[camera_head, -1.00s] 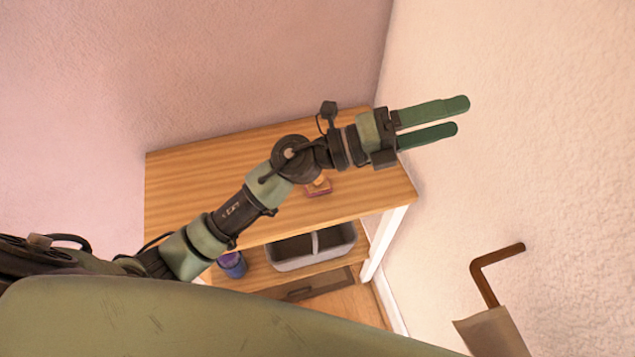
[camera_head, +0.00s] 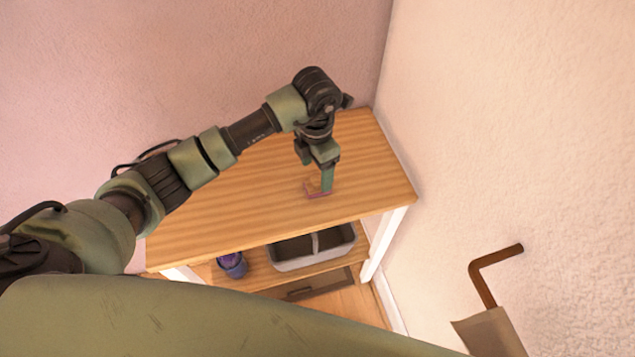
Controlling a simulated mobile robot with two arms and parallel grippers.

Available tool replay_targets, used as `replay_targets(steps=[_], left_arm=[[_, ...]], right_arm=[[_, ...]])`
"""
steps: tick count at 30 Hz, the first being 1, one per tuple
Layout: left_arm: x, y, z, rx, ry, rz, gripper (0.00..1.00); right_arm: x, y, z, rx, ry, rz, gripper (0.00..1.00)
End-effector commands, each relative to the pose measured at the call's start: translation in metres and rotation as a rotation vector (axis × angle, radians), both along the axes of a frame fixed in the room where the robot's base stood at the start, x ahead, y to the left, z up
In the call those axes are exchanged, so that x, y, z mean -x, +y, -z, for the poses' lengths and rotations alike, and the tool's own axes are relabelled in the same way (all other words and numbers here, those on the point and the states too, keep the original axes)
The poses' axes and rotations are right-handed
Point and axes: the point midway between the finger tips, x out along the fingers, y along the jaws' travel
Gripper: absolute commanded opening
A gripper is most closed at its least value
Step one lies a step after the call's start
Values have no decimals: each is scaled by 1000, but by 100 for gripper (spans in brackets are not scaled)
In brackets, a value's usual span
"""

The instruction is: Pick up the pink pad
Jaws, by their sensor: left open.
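The pink pad (camera_head: 312,195) is a small reddish-pink piece lying on the wooden table top (camera_head: 240,205), near its front right part. A small tan-orange item sits on or against it, partly hidden by my gripper. My left gripper (camera_head: 326,190) points down right at the pad, its green fingers overlapping the pad in the head view. The fingers are open, and I cannot tell whether they touch the pad. My right gripper is not in view.
A grey divided bin (camera_head: 290,265) and a purple-topped dark pot (camera_head: 233,264) stand on the shelf below. Walls close in behind and on the right. A brown bent handle (camera_head: 485,275) stands at lower right. The table top's left part is clear.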

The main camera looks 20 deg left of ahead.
Motion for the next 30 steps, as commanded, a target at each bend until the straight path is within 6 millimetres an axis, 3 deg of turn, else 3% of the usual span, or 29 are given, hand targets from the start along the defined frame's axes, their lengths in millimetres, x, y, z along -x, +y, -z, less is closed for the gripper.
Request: replay_targets(steps=[5,9,18,25,30], left_arm=[[0,1,23,3,6,-2,70],[-1,1,43,4,3,0,70],[-2,2,49,3,-1,1,70],[-2,2,49,3,-1,1,11],[-2,2,49,4,-2,1,11]], right_arm=[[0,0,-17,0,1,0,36],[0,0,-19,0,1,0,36],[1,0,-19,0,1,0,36],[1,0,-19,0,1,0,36],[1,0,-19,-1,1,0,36]])
